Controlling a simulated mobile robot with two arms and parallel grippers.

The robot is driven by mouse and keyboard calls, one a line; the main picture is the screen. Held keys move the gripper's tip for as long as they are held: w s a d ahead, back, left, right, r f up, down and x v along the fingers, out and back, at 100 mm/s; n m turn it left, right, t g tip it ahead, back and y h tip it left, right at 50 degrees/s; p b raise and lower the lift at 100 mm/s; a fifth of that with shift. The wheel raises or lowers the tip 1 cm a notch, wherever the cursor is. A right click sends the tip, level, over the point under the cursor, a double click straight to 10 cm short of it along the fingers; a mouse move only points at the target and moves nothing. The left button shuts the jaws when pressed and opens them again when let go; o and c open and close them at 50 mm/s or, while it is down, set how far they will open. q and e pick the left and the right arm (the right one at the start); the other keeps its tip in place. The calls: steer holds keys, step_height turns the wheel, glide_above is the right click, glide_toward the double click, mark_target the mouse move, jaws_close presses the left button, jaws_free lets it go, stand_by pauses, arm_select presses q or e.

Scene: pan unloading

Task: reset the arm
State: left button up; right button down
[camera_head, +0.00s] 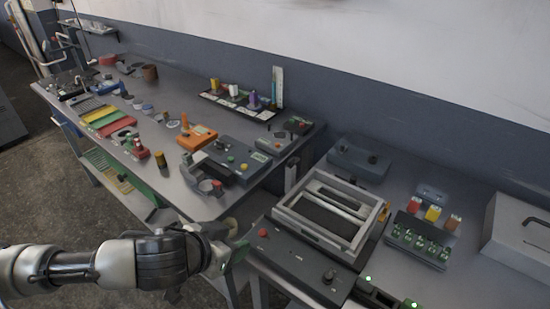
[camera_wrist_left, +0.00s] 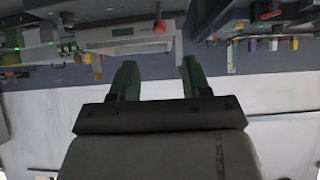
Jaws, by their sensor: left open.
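My left arm comes in from the left in the head view, stretched out low in front of the benches. My left gripper (camera_head: 238,243) is over the gap at the front, between the long bench (camera_head: 190,190) and the right bench. Its jaws are open with nothing seen between them. In the left wrist view, the two green fingers of the left gripper (camera_wrist_left: 158,72) stand apart, and the scene behind them looks upside down. My right gripper is in neither view.
Close right of the gripper is a dark control box (camera_head: 305,265) with a red button, by a framed tray (camera_head: 335,215). A grey device (camera_head: 235,160) with coloured buttons sits near the long bench's right end. The floor (camera_head: 60,190) at left is clear.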

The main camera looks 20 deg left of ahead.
arm_select(q)
steer(key=s+d+f, duration=0.2)
steer(key=d+f, duration=0.1)
steer(key=d, duration=0.1)
steer(key=s+a+f+n+g+y, duration=0.1)
steer(key=s+a+f+g+y, duration=0.15)
steer(key=s+f, duration=0.3)
steer(key=s+a+f+n+g+y, duration=0.1)
steer(key=s+a+f+g, duration=0.1)
steer(key=s+f+g, duration=0.3)
steer(key=s+f, duration=0.2)
steer(key=f, duration=1.2)
steer(key=s+f, duration=0.2)
steer(key=f, duration=1.3)
steer(key=s+a+f+g, duration=0.1)
steer(key=s+a+f, duration=0.2)
steer(key=s+f, duration=0.9)
steer(key=shift+s+a+f, duration=0.15)
steer(key=shift+s+f, duration=0.05)
steer(key=shift+s, duration=0.95)
